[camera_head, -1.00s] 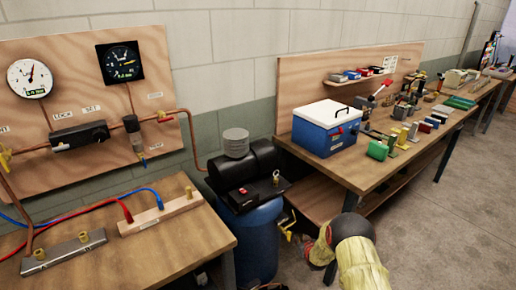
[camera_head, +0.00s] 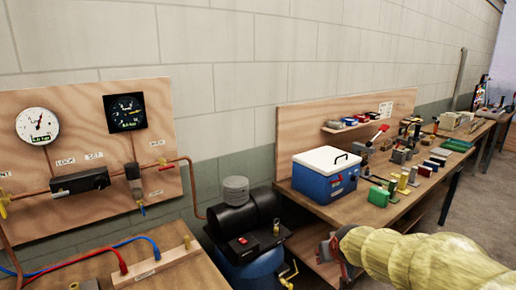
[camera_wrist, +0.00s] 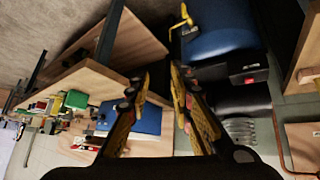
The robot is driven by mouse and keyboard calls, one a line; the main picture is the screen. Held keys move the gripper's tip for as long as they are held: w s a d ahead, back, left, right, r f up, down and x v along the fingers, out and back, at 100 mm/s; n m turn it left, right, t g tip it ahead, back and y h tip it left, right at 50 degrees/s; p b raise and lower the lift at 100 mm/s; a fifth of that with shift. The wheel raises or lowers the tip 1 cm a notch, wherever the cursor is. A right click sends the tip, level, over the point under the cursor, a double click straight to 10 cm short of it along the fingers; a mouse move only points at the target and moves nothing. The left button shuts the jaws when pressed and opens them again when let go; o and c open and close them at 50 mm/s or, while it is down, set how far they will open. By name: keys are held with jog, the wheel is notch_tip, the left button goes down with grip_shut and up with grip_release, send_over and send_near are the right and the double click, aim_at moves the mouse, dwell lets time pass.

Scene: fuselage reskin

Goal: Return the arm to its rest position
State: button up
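My arm, in a yellow cover, reaches in from the lower right of the head view. My gripper (camera_head: 332,250) is at its left end, in front of the workbench and right of the compressor. In the wrist view the two yellow and black fingers of my gripper (camera_wrist: 161,76) stand apart with nothing between them.
The blue compressor (camera_head: 252,268) stands between the left table and the long workbench (camera_head: 372,212). A white-lidded blue box (camera_head: 325,188) and several small parts sit on the bench. A gauge panel (camera_head: 85,185) is at left. Floor (camera_head: 470,200) shows clear at right.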

jog(key=s+a+r+g, duration=0.1)
jog(key=s+r, duration=0.2)
jog(key=s, duration=1.4)
jog(key=s+a+r+m+g, duration=0.1)
jog(key=s+r, duration=0.2)
jog(key=s, duration=1.4)
jog(key=shift+r+p, duration=0.15)
jog(key=shift+p, duration=0.2)
jog(key=shift+o, duration=0.4)
jog(key=shift+w+r, duration=0.1)
jog(key=shift+r, duration=0.05)
